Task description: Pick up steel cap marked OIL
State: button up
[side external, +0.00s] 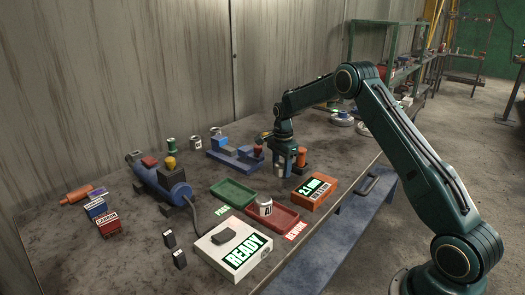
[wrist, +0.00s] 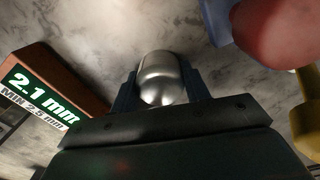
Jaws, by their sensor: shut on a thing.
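My gripper (side external: 281,169) is low over the bench, behind the orange gauge box. Its two blue fingers (wrist: 160,85) are shut on a shiny, rounded steel cap (wrist: 160,76), which lies between them in the wrist view. In the side view the cap (side external: 280,171) shows as a small silvery patch between the fingers. I can read no OIL mark on it. I cannot tell whether the cap touches the bench.
The orange gauge box (side external: 314,192) stands in front of my gripper. A red tray (side external: 285,219) holding a can (side external: 265,205) and a green tray (side external: 233,193) lie nearby. A blue fixture (side external: 235,156) is to the left. A READY box (side external: 233,246) stands at the front.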

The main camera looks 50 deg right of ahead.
aim_at(281, 163)
jog(key=shift+r, duration=0.15)
notch_tip(281, 163, up, 20)
dwell(0.6)
jog(key=shift+a+f, duration=0.1)
jog(key=shift+f, duration=0.1)
dwell(0.4)
